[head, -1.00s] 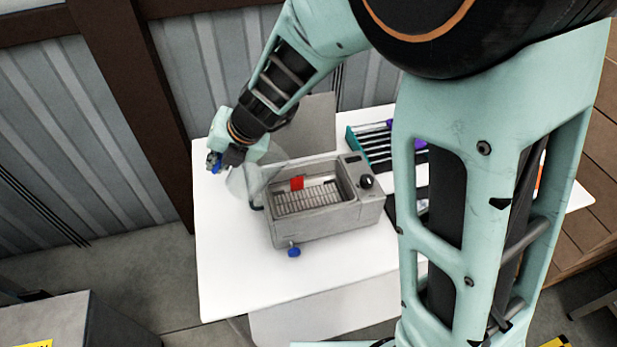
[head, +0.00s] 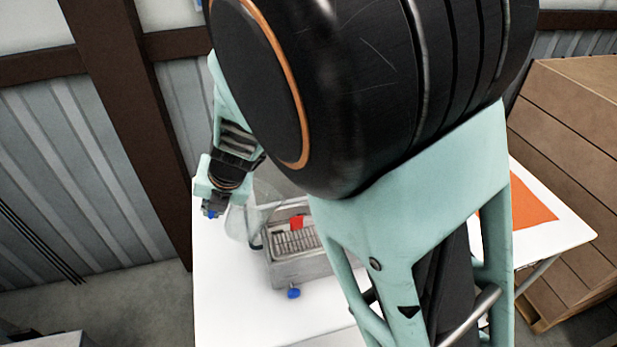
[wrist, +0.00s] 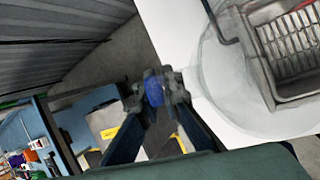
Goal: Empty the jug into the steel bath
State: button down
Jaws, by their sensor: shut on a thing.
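The steel bath (head: 297,272) stands on the white table, with a wire rack inside, a red piece (head: 297,222) at its rim and a blue knob (head: 293,293) at its front. My arm hides its right part. The clear jug (head: 238,222) is at the bath's left end and overlaps it in view. It also shows faintly in the wrist view (wrist: 225,75), beside and over the bath's edge (wrist: 262,72). My gripper (head: 211,211) is left of the jug, its fingers shut on a blue part (wrist: 154,90), apparently the jug's handle. I cannot tell the jug's contents or exact tilt.
The white table (head: 225,310) is bare in front and left of the bath. An orange sheet (head: 520,212) lies at the table's right. A corrugated wall with a brown post (head: 140,140) is behind.

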jog(key=shift+a, duration=0.2)
jog(key=shift+a+f+h, duration=0.1)
jog(key=shift+f+h, duration=0.2)
jog(key=shift+f, duration=0.1)
jog(key=shift+a+f+h, duration=0.15)
jog(key=shift+f+h, duration=0.1)
jog(key=shift+h, duration=0.05)
jog(key=shift+a, duration=0.1)
jog(key=shift+f+h, duration=0.3)
jog(key=shift+f, duration=0.05)
jog(key=shift+a+f+n+h, duration=0.2)
jog(key=shift+n+h, duration=0.1)
jog(key=shift+h, duration=0.1)
jog(key=shift+a+t, duration=0.1)
jog(key=shift+t, duration=0.2)
